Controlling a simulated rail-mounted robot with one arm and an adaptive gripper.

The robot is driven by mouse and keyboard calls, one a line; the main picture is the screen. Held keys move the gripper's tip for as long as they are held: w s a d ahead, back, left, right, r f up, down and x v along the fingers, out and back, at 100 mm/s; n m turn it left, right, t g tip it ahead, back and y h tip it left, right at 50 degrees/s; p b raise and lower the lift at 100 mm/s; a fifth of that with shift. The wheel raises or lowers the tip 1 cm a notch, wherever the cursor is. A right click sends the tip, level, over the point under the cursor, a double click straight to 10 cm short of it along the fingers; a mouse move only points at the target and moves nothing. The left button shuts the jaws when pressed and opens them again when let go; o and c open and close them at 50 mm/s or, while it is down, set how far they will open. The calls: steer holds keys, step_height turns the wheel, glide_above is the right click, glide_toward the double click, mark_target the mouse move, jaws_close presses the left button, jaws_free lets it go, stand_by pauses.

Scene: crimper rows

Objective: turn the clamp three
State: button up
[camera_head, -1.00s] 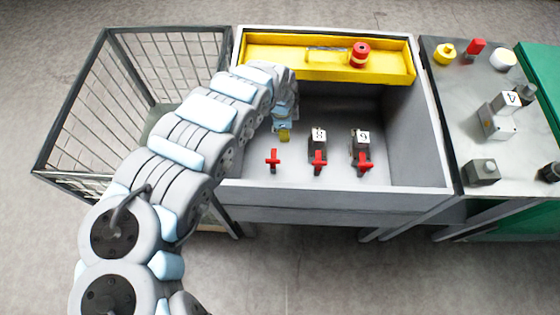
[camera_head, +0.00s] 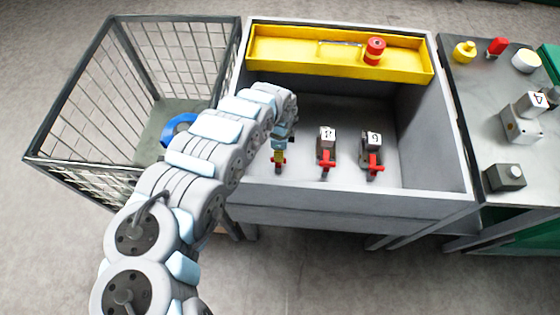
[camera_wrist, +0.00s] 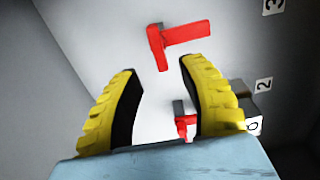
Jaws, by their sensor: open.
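The clamp by the label 3 shows as a red L-shaped handle (camera_wrist: 180,40) on the pale panel in the wrist view, just beyond my fingertips. In the head view its red handle (camera_head: 281,168) is the leftmost of the row, partly hidden by my gripper. My gripper (camera_wrist: 160,80) is open and empty, its two yellow fingers apart. The handle lies ahead of the gap, not between the pads. A label 3 (camera_wrist: 272,5) sits right of the handle, cut by the picture edge.
A yellow tray (camera_head: 290,50) lies at the back. A wire basket (camera_head: 75,120) stands left.

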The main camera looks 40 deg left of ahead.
steer(key=shift+f+b, duration=1.15)
steer(key=shift+f, duration=1.9)
jaws_close()
